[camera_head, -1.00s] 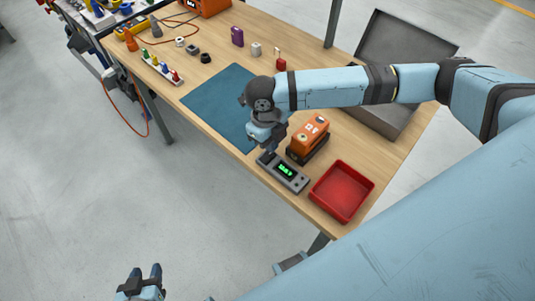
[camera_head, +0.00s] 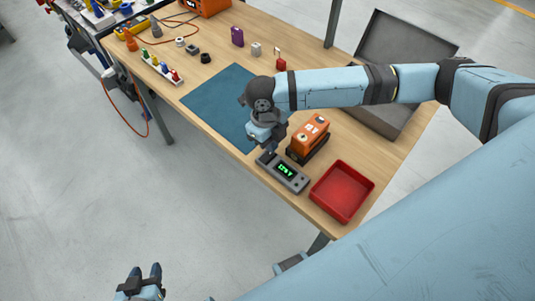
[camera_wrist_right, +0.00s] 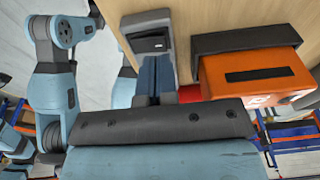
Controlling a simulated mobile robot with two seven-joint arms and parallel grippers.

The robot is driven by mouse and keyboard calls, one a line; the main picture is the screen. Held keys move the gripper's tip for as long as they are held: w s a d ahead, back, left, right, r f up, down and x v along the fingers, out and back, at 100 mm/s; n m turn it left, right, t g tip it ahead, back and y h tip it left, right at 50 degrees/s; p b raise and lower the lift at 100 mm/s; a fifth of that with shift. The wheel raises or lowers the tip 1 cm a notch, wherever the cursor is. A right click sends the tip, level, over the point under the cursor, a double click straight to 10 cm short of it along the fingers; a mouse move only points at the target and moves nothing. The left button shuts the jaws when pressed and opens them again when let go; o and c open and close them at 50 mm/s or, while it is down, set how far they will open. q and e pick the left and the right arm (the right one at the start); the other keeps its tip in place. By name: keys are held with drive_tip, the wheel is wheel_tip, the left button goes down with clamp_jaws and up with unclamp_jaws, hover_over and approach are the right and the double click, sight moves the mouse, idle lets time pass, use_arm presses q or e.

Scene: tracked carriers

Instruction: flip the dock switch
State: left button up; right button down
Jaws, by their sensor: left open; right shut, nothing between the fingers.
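The grey dock (camera_head: 302,184) lies near the table's front edge, with a lit green display on its top. It also shows in the wrist view (camera_wrist_right: 147,20), with a dark recessed part on its near end. My right gripper (camera_head: 270,152) is shut and empty, pointing down at the dock's left end; its fingers (camera_wrist_right: 155,72) reach the dock in the wrist view. I cannot tell whether they touch it. The switch itself is not clearly visible, likely covered by the fingers. My left gripper (camera_head: 145,272) is open and empty, low over the floor, away from the table.
An orange block-shaped unit (camera_head: 309,133) on a black base stands close behind the dock. A red tray (camera_head: 342,192) sits to its right. A blue mat (camera_head: 216,105) lies to the left. An open grey case (camera_head: 405,60) stands at the back right.

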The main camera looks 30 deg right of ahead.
drive_tip(key=shift+f+b, duration=0.35)
drive_tip(key=shift+f, duration=0.8)
idle(0.9)
wheel_tip(320, 180, up, 2)
drive_tip(key=p, duration=0.2)
drive_tip(key=shift+r+p, duration=0.15)
drive_tip(key=shift+p, duration=0.15)
wheel_tip(320, 180, up, 4)
drive_tip(key=p, duration=0.4)
drive_tip(key=shift+r+p, duration=0.4)
drive_tip(key=shift+p, duration=0.15)
